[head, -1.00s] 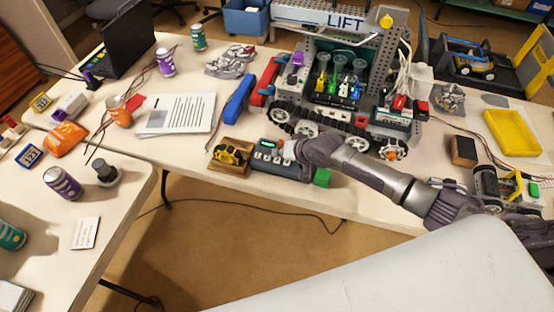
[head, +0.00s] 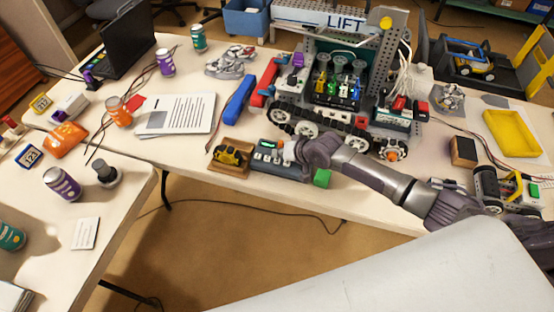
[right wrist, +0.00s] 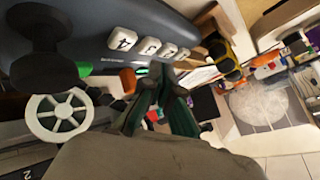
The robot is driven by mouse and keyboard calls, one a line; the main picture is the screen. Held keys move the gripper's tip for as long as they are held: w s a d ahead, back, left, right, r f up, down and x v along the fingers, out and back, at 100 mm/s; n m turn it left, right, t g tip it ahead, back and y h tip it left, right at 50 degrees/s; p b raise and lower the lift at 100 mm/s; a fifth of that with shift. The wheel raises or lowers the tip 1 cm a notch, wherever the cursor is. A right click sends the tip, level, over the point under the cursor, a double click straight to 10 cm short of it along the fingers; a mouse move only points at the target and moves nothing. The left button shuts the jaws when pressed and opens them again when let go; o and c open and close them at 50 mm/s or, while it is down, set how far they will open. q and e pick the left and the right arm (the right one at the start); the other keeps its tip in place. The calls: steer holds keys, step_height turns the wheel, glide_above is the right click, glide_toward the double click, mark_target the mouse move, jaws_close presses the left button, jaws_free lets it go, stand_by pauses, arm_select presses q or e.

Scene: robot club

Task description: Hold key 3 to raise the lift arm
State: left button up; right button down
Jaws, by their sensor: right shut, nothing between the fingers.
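The grey-blue control box (head: 275,161) lies at the front edge of the far table, with a small green display and a row of pale keys. In the right wrist view the keys show edge-on with dark digits; key 3 (right wrist: 150,47) appears beside key 4 (right wrist: 122,39). My right gripper (right wrist: 160,70) is shut and empty, its fingertips close to the key row; I cannot tell whether they touch a key. In the head view my right gripper (head: 287,148) covers part of the box. My left gripper is not in view.
The tracked robot stands close behind.

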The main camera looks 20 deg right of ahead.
mark_target(279, 161)
steer(key=shift+f, duration=0.1)
steer(key=shift+f, duration=0.3)
steer(key=shift+f+b, duration=0.35)
steer(key=shift+f, duration=0.15)
stand_by(1.9)
stand_by(1.2)
steer(key=shift+r+p, duration=0.9)
steer(key=shift+r, duration=0.1)
step_height(279, 161, up, 5)
steer(key=p, duration=0.5)
